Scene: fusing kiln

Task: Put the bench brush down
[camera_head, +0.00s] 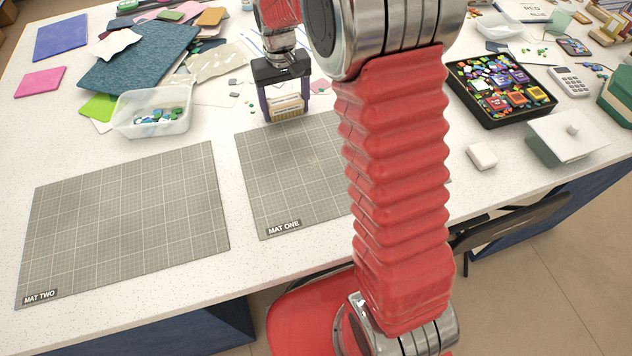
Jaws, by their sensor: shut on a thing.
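My gripper (284,98) points down near the far left edge of the grey gridded mat labelled MAT ONE (268,203). It is shut on a small block-like thing with pale tan bands, which I take to be the bench brush (287,108). The fingers cover its sides. I cannot tell whether its underside touches the table or mat or hangs just above. My red-sleeved arm hides the right part of MAT ONE. A second gridded mat, MAT TWO (125,222), lies bare to the left.
A clear tub (152,122) of glass bits stands behind MAT TWO. Coloured sheets (140,57) pile up at the back left. A black tray (470,103) of coloured pieces, a white block (482,156) and a lidded box (567,141) stand right. Both mats' visible surfaces are clear.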

